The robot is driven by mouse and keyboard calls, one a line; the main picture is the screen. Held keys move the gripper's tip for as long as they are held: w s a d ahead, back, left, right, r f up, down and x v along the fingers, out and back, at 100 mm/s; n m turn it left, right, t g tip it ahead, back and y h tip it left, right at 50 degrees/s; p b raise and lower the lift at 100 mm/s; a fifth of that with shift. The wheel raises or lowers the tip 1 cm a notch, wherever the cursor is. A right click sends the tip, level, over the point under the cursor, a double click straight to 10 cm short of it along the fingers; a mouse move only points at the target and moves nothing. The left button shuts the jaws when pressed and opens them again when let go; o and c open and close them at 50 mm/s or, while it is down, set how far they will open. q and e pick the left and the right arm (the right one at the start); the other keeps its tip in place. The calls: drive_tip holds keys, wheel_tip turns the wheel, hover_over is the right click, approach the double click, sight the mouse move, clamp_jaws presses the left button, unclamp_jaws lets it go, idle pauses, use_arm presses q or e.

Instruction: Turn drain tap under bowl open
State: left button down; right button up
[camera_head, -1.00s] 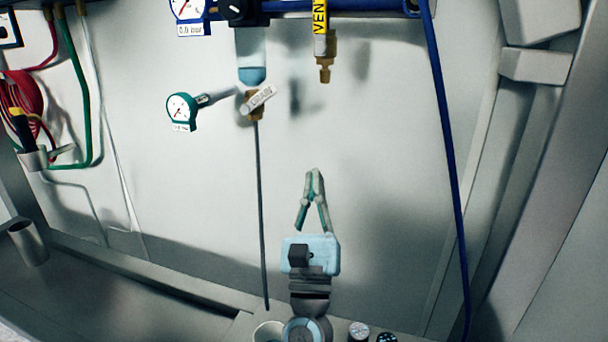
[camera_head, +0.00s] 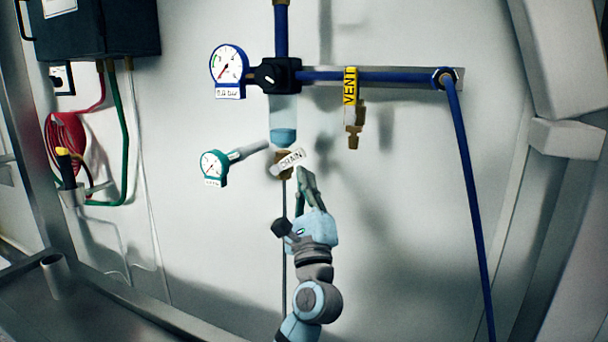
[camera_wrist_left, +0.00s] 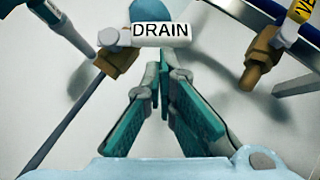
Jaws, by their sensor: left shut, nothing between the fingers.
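The drain tap has a white lever marked DRAIN (camera_head: 289,161), tilted up to the right, on a brass body (camera_head: 282,166). It sits under the clear bowl (camera_head: 284,112), which holds blue liquid at its bottom. In the left wrist view the DRAIN lever (camera_wrist_left: 160,34) lies across the top middle, just beyond my fingertips. My left gripper (camera_head: 303,172) is shut and empty, its tips close below the lever's right part; I cannot tell whether they touch. The left wrist view also shows my closed gripper (camera_wrist_left: 164,75). My right gripper is not in view.
A VENT valve (camera_head: 352,112) hangs to the right on the blue pipe (camera_head: 400,77). A teal-rimmed gauge (camera_head: 213,168) stands out left of the tap. A thin dark tube (camera_head: 284,230) runs down from the tap. The wall right of my gripper is clear.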

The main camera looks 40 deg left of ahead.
sight(297, 152)
use_arm(q)
drive_tip(key=shift+w, duration=0.15)
drive_tip(key=shift+r+n+g+p, duration=0.6)
drive_tip(key=shift+n+g, duration=0.4)
drive_tip(key=shift+n, duration=0.2)
wheel_tip(297, 152, up, 3)
drive_tip(key=n+g+p, duration=0.1)
drive_tip(key=n, duration=0.1)
drive_tip(key=n+g+p, duration=0.1)
drive_tip(key=n+g, duration=0.1)
drive_tip(key=n, duration=0.1)
drive_tip(key=shift+a+f+g, duration=0.1)
drive_tip(key=shift+f+g, duration=0.05)
drive_tip(key=shift+g, duration=0.15)
drive_tip(key=n, duration=0.1)
drive_tip(key=r+n+g+h, duration=0.1)
drive_tip(key=a+n+g, duration=0.1)
drive_tip(key=shift+s+r+p, duration=0.25)
drive_tip(key=shift+r+p, duration=0.05)
drive_tip(key=shift+p, duration=0.1)
drive_tip(key=shift+s+a+r+n+g+h, duration=0.1)
drive_tip(key=shift+a+r+n+g+h, duration=0.1)
drive_tip(key=shift+n+g+h, duration=0.15)
drive_tip(key=shift+a+r, duration=0.25)
drive_tip(key=shift+a, duration=0.05)
